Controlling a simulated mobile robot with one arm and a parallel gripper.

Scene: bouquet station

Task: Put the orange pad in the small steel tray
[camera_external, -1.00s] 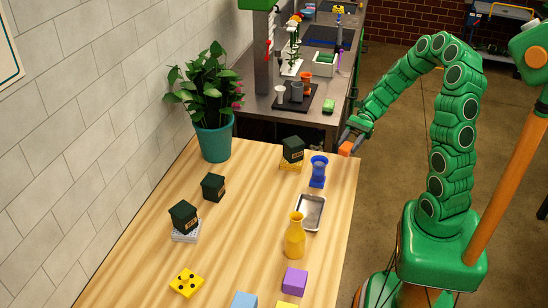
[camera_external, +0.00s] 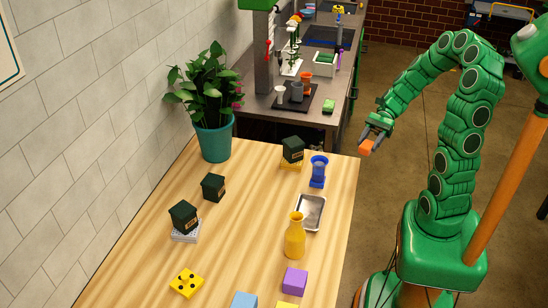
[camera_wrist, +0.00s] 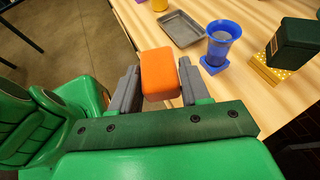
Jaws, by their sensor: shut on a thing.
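My gripper (camera_external: 369,139) is shut on the orange pad (camera_external: 366,147) and holds it in the air beyond the right edge of the wooden table. In the wrist view the orange pad (camera_wrist: 159,74) sits between the two grey fingers. The small steel tray (camera_external: 311,212) lies on the table near its right edge, empty, to the lower left of my gripper. The tray also shows at the top of the wrist view (camera_wrist: 181,28), beyond the pad and apart from it.
A blue cup on a blue block (camera_external: 319,171) stands just behind the tray. A yellow vase (camera_external: 295,237) stands in front of it. A dark box on a yellow base (camera_external: 292,152) is at the table's far edge. A purple block (camera_external: 294,281) lies nearer.

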